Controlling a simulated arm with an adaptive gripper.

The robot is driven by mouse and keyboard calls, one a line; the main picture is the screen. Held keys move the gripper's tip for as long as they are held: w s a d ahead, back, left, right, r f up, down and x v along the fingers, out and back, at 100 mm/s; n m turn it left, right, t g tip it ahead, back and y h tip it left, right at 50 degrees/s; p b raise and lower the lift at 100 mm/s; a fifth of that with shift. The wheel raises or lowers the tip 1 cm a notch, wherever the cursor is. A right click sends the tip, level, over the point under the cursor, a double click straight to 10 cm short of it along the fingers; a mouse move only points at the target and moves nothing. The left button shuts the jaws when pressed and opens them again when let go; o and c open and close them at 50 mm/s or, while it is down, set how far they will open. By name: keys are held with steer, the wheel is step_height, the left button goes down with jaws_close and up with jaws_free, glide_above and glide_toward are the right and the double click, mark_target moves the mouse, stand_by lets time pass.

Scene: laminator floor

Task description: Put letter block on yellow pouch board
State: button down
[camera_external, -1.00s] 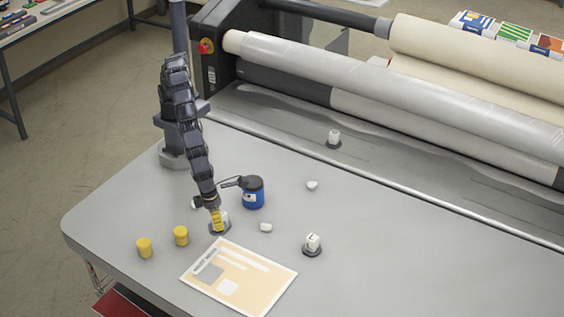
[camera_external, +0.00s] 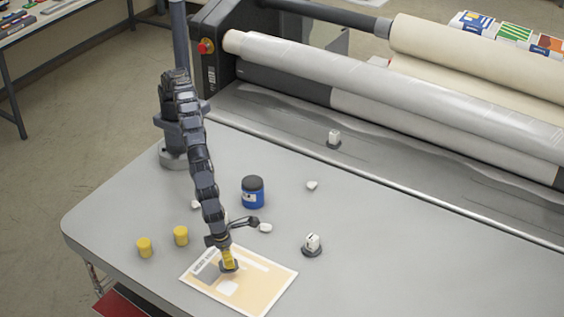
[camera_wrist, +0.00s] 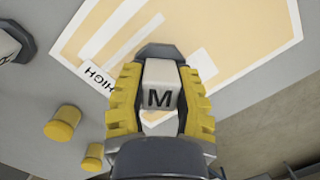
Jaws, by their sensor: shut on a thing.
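My gripper (camera_external: 228,258) is shut on a white letter block (camera_wrist: 160,92) marked M, held between its yellow fingers in the wrist view. The block sits on a dark base, and the fingers mostly hide it in the external view. The yellow pouch board (camera_external: 262,285) lies flat at the front of the table. My gripper and the block are over its left part. I cannot tell whether the block touches the board. Another letter block (camera_external: 312,241) stands on a dark base to the right of the board.
Two yellow cylinders (camera_external: 145,247) (camera_external: 181,236) stand left of the board. A blue jar (camera_external: 253,192) stands behind it. Small white lumps (camera_external: 265,228) (camera_external: 312,185) lie nearby. Another block (camera_external: 334,138) stands by the laminator rollers (camera_external: 400,95). The table's right side is clear.

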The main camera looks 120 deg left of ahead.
steer(key=shift+f, duration=1.15)
steer(key=shift+f, duration=0.15)
steer(key=c, duration=0.8)
jaws_free()
steer(key=shift+c, duration=0.2)
